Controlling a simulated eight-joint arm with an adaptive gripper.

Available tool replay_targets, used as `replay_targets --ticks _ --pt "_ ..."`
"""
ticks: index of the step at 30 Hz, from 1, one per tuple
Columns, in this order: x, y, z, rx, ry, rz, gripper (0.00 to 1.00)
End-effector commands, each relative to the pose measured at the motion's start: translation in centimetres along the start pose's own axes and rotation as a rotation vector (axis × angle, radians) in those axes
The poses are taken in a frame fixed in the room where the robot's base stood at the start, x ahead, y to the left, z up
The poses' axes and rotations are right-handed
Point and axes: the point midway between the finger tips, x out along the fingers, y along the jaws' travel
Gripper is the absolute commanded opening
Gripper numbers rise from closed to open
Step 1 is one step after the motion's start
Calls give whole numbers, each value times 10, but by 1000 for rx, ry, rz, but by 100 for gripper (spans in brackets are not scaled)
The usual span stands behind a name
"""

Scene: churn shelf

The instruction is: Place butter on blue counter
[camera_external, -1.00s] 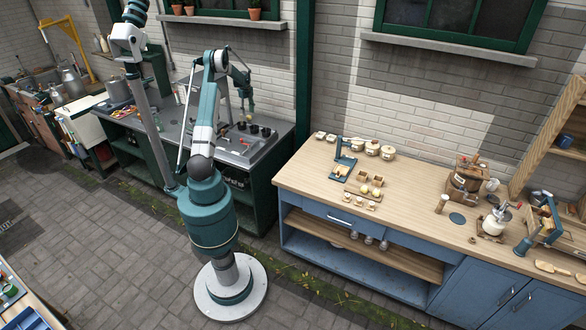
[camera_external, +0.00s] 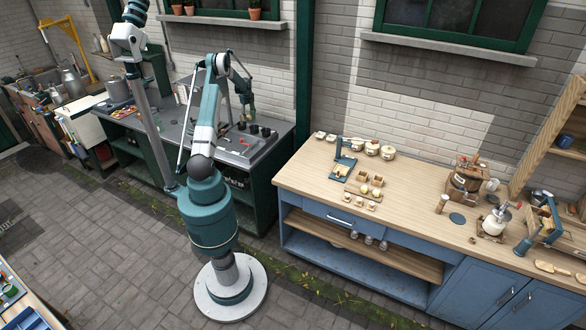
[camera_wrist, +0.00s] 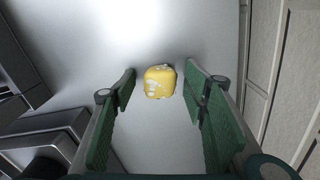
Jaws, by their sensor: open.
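The butter is a small yellow block with white patches. In the wrist view the butter (camera_wrist: 159,88) sits on a smooth grey surface, between the tips of my gripper's green fingers. My gripper (camera_wrist: 160,80) is open, with a gap on both sides of the butter. In the external view my gripper (camera_external: 248,112) is low over the grey metal worktop (camera_external: 205,127) at the back; the butter cannot be made out there. The blue counter (camera_external: 410,203), with a wooden top and blue front, stands to the right, away from my gripper.
Dark cups (camera_external: 254,129) stand on the worktop near my gripper. The blue counter holds small jars (camera_external: 372,148), a blue stand (camera_external: 343,167), small wooden boxes (camera_external: 370,180), and a wooden churn (camera_external: 465,178).

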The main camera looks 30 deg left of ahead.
Motion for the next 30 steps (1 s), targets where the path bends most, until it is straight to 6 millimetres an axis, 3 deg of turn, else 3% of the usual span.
replay_targets --ticks 8,15,30 --pt "0 0 0 0 0 0 43" --pt "0 0 0 0 0 0 15" --pt "-11 0 0 0 0 0 13"
